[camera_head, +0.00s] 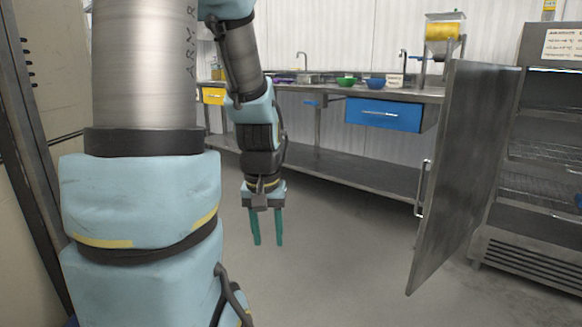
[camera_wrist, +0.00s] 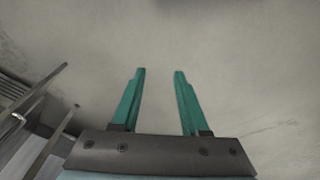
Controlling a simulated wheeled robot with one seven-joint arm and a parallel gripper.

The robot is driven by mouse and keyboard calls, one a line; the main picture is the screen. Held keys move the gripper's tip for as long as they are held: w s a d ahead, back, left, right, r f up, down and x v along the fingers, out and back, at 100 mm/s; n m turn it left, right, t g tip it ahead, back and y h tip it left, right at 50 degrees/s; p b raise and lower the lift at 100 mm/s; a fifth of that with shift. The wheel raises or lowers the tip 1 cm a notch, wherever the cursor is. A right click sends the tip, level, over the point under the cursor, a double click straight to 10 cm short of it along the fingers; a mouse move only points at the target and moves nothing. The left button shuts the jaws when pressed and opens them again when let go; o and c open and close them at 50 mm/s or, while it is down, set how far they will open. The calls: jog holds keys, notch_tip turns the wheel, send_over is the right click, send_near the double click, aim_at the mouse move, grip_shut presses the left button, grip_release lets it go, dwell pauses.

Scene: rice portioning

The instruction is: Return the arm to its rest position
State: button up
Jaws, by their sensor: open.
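My gripper (camera_head: 267,240) hangs from my arm with its green fingers pointing down, over the open floor. It is in front of the metal counter and apart from everything around it. In the wrist view my gripper (camera_wrist: 159,72) shows two green fingers spread apart with only bare grey floor between them. It is open and empty.
An open metal door (camera_head: 462,175) of a wire-shelved cabinet (camera_head: 545,125) stands at the right. The steel counter (camera_head: 330,88) at the back carries a green bowl (camera_head: 346,81), a blue bowl (camera_head: 375,84) and a yellow dispenser (camera_head: 442,31). A blue drawer (camera_head: 384,114) is below. The middle floor is clear.

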notch_tip(320, 180, up, 25)
jog(key=s+a+p, duration=0.2)
jog(key=p, duration=2.3)
jog(key=shift+s, duration=0.1)
